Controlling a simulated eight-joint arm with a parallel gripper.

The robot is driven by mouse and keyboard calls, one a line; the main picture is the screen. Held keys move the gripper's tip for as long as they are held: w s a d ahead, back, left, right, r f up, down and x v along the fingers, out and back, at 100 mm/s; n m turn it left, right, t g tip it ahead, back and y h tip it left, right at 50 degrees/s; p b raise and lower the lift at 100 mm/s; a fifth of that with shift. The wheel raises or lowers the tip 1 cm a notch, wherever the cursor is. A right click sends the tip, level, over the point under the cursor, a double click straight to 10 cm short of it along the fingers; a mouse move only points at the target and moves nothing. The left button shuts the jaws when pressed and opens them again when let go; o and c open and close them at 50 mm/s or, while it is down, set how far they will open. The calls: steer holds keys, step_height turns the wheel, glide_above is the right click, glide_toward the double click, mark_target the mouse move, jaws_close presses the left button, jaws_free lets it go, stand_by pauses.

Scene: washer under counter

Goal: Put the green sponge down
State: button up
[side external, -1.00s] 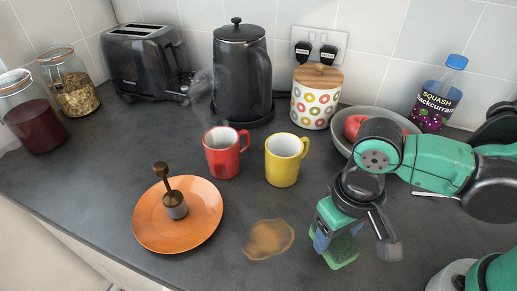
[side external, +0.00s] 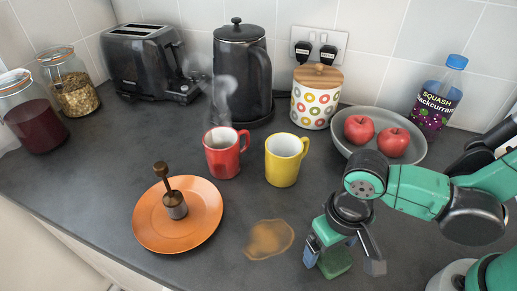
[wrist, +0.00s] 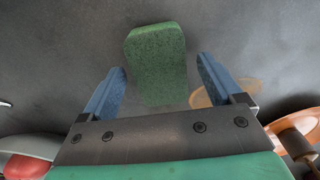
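The green sponge (side external: 336,263) is on the grey counter at the front, right of a brown spill, partly hidden by my gripper. My gripper (side external: 343,260) is low over it, fingers pointing down. In the wrist view the sponge (wrist: 157,62) lies between the two blue fingers of my gripper (wrist: 162,68). A gap shows on each side of it, so the fingers are open and not touching it. The sponge appears to rest flat on the counter.
The brown spill (side external: 269,239) is just left of my gripper. A yellow mug (side external: 282,163) and a steaming red mug (side external: 222,155) stand behind. An orange plate (side external: 150,228) is farther left. A grey bowl (side external: 415,153) with apples (side external: 393,142) is behind my arm.

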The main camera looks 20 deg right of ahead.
steer(key=shift+r, duration=0.1)
step_height(320, 180, up, 12)
steer(key=w+d+t, duration=0.3)
steer(key=w+d, duration=0.1)
steer(key=d, duration=0.3)
steer(key=w+d+t, duration=0.4)
steer(key=d, duration=0.3)
steer(key=shift+r, duration=0.2)
steer(key=shift+a, duration=0.1)
stand_by(0.5)
steer(key=shift+o, duration=0.8)
